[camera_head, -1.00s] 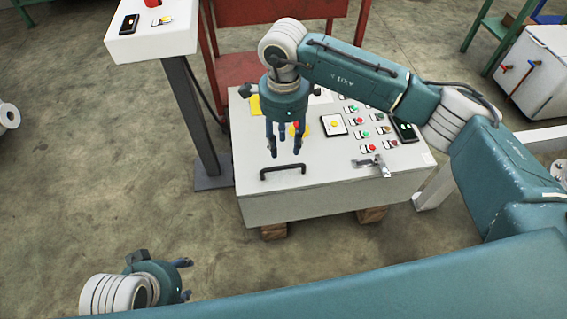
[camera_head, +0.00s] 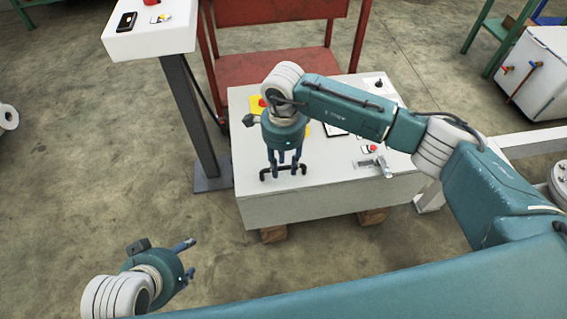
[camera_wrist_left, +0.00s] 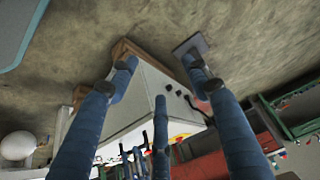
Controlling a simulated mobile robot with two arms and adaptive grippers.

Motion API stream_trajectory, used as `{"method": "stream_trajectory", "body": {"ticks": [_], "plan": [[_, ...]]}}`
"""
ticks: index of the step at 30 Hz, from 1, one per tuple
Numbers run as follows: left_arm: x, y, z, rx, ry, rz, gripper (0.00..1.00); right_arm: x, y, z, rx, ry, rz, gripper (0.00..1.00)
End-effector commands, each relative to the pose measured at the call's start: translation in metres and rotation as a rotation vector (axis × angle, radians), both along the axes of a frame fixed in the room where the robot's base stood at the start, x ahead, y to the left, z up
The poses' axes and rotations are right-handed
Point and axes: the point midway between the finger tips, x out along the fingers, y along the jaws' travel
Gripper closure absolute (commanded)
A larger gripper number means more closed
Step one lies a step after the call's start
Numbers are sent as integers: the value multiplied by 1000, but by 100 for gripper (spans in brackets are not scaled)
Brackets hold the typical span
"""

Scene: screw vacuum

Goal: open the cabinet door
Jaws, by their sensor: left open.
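The white cabinet (camera_head: 335,200) stands in the middle of the head view; its upper panel carries a dark bar handle (camera_head: 264,175) near the front edge. My right gripper (camera_head: 284,172) points down over this handle, fingers apart; its fingertips overlap the bar, and I cannot tell whether they touch it. A silver latch (camera_head: 376,166) sits to the right of the handle. My left gripper (camera_head: 188,258) is open and empty at the lower left, away from the cabinet. In the left wrist view its spread fingers (camera_wrist_left: 160,75) frame the cabinet (camera_wrist_left: 140,112).
The cabinet rests on wooden blocks (camera_head: 274,233). A white control box (camera_head: 150,40) on a dark post (camera_head: 187,110) stands to the left. A red cart (camera_head: 285,65) is behind. My right arm covers much of the panel's controls.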

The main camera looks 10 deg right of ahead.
Motion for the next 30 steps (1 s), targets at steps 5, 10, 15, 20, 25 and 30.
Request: {"method": "stream_trajectory", "body": {"ticks": [5, 10, 15, 20, 25, 30], "plan": [[0, 0, 0, 0, 0, 0, 51, 0, 0, 0, 0, 0, 0, 100], [0, 0, 0, 0, 0, 0, 51, 0, 0, 1, 1, 0, 0, 100], [-6, 2, -1, 5, 25, 2, 51, 1, 0, 6, 1, -2, 0, 100], [-38, 11, -9, 30, 146, 12, 51, 5, 1, 21, 2, -3, 0, 100], [-51, 14, -3, 39, 196, 16, 51, 12, 0, 47, 1, -7, -1, 100], [-51, 14, 8, 39, 194, 16, 51, 25, 1, 82, 2, -12, -3, 100]]}}
